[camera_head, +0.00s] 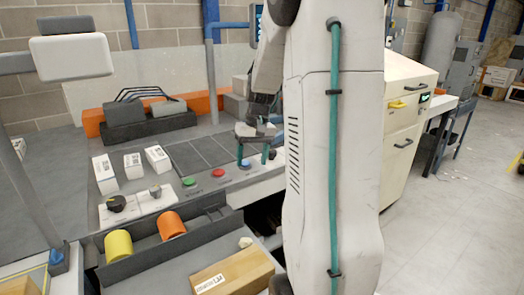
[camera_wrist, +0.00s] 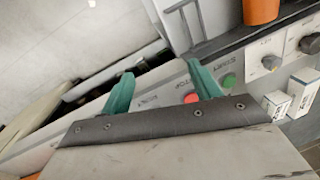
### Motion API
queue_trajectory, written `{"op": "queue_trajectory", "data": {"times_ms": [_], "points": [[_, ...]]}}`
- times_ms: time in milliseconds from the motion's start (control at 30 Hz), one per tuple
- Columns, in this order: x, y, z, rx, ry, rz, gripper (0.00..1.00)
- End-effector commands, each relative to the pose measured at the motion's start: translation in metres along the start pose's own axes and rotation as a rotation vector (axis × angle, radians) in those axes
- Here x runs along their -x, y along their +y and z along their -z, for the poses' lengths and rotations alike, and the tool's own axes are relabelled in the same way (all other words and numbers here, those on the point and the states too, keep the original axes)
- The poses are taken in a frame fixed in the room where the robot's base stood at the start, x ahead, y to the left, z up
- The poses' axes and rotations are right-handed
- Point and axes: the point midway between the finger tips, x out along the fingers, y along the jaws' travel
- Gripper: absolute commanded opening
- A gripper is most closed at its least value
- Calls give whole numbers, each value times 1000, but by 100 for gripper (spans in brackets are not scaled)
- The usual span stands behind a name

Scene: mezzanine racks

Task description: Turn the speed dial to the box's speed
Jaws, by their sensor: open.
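Two dials sit on pale plates at the left of the control panel: a larger black dial (camera_head: 117,202) and a smaller dial (camera_head: 155,190). In the wrist view the smaller dial (camera_wrist: 271,62) and black dial (camera_wrist: 308,45) are at the upper right. Several small white boxes stand behind the panel, among them a left box (camera_head: 104,174), a middle box (camera_head: 133,165) and a right box (camera_head: 158,159); their print is too small to read. My gripper (camera_head: 253,158) is open and empty near the blue button, right of both dials. Its green fingers (camera_wrist: 160,70) are spread in the wrist view.
A green button (camera_head: 188,181), red button (camera_head: 218,172) and blue button (camera_head: 246,164) line the panel between dials and gripper. A dark tray (camera_head: 125,265) in front holds a yellow cylinder (camera_head: 118,245) and an orange cylinder (camera_head: 170,225). A labelled brown box (camera_head: 235,277) lies nearer.

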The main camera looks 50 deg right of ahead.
Motion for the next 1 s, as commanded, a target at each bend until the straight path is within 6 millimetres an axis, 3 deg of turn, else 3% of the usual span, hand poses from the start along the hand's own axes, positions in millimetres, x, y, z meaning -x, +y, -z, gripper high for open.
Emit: {"op": "queue_trajectory", "data": {"times_ms": [33, 200, 400, 500, 633, 767, 1000], "points": [[-9, 23, 20, -17, 16, 9, 62], [-31, 97, 82, -20, 106, 20, 62], [-42, 168, 151, 58, 257, -19, 62], [-17, 176, 186, 158, 363, -74, 62], [-13, 178, 193, 226, 392, -103, 62], [-22, 178, 196, 244, 390, -107, 62], [-58, 180, 211, 243, 387, -105, 62]]}}
